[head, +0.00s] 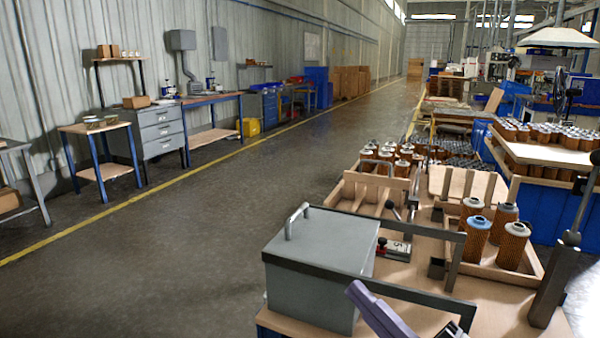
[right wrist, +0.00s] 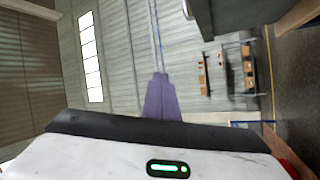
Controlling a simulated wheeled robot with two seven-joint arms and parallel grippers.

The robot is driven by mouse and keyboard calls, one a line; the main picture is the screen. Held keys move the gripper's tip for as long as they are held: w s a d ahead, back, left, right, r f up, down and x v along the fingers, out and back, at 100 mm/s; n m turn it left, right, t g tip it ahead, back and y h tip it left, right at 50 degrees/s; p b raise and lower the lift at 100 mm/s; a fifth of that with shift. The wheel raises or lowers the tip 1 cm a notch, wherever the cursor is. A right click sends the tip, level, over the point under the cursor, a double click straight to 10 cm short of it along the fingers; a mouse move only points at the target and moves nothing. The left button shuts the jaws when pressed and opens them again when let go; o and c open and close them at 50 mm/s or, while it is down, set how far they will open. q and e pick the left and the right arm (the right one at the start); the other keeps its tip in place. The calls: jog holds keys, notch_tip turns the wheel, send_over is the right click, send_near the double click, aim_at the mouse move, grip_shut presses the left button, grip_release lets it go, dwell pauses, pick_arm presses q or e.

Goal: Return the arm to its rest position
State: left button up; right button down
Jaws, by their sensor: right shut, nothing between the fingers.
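My right gripper (head: 358,292) shows at the bottom of the head view, its purple fingers pointing up and left, just in front of the grey lidded box. In the right wrist view the purple fingers (right wrist: 161,98) are together, with nothing between them. My left gripper is not in view. Several orange filter cartridges (head: 511,247) stand upright in a wooden tray (head: 489,268) on the workbench, one of them with a blue top (head: 476,243). The gripper is apart from these cartridges.
The grey box (head: 318,255) with a handle stands at the bench's front left. Dark metal bars run beside and behind it. A wooden rack (head: 370,192) and more cartridges (head: 385,158) stand behind. Open floor (head: 200,250) lies to the left.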

jog(key=s+d+f+m+g+h, duration=0.1)
jog(key=s+d+f+m+h, duration=0.15)
jog(key=f+m+h, duration=0.55)
jog(key=s+d+f+m+h, duration=0.1)
jog(key=d+f+m, duration=0.25)
jog(key=f, duration=0.85)
jog(key=s+f+m+g+h+p, duration=0.1)
jog(key=s+f+m+g, duration=0.6)
jog(key=s+f, duration=0.8)
jog(key=shift+s+f+h, duration=0.4)
jog(key=shift+f+h, duration=0.4)
jog(key=shift+f, duration=0.1)
